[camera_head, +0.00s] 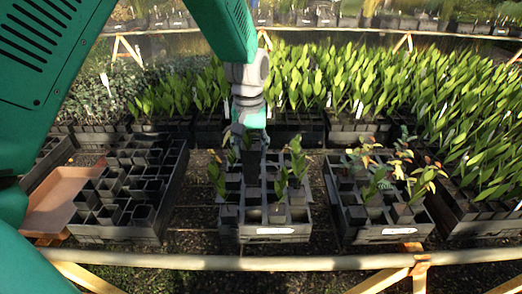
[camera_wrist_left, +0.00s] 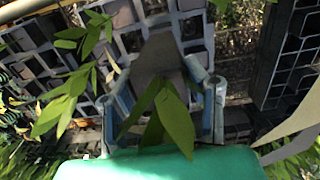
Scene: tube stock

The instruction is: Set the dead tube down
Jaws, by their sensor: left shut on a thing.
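My left gripper (camera_head: 252,143) is shut on a dark square tube (camera_head: 253,165) above the middle tray. In the left wrist view the tube (camera_wrist_left: 160,58) sits between the two fingers (camera_wrist_left: 163,100). Green leaves (camera_wrist_left: 172,122) show in front of it; I cannot tell for certain that they grow from it. The tube's lower end is over the tray's cells, and I cannot tell whether it touches them. The middle tray (camera_head: 275,233) has a white label and several tubes with green shoots. My right gripper is not in view.
A black tray (camera_head: 115,232) with several tubes, none with visible plants, stands at the left. A flat brown tray (camera_head: 62,200) lies beside it. A tray of reddish-green seedlings (camera_head: 392,233) stands at the right. Dense plant trays line the back. A pale rail (camera_head: 200,262) runs along the front.

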